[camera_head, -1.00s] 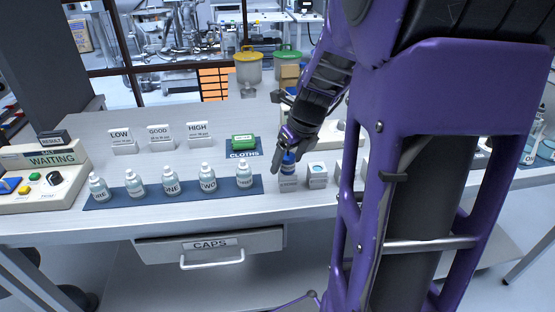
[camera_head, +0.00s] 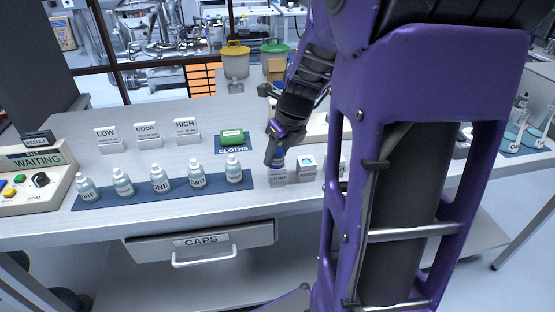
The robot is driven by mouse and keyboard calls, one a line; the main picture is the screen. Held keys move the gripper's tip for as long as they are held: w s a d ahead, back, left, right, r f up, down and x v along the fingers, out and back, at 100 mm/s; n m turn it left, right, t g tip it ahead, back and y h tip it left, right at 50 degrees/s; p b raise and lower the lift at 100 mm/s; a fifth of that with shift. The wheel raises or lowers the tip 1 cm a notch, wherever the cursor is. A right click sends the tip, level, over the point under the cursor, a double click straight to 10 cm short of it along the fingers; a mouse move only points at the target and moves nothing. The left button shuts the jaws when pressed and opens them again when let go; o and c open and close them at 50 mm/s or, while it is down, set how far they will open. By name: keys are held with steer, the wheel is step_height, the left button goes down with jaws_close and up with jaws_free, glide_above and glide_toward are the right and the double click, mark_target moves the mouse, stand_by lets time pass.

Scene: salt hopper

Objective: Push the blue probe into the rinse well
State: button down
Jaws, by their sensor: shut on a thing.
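My gripper (camera_head: 276,160) points down at the right of the cloths. It is shut on the blue probe (camera_head: 278,163), of which only a small blue part shows between the fingers. The probe is directly above or in the small grey block (camera_head: 278,178) with a dark label that is hard to read; I cannot tell how deep it sits. A second small block (camera_head: 306,170) with a pale blue round top stands just right of it. I cannot read its label, so I cannot tell which block is the rinse well.
Several labelled bottles (camera_head: 160,180) stand on a dark blue mat (camera_head: 110,201) at left. A WAITING console (camera_head: 38,163) is far left.

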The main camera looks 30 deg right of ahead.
steer(key=shift+r, duration=0.15)
steer(key=shift+r+p, duration=2.6)
steer(key=shift+p, duration=0.15)
steer(key=shift+r+p, duration=0.35)
steer(key=shift+r, duration=0.95)
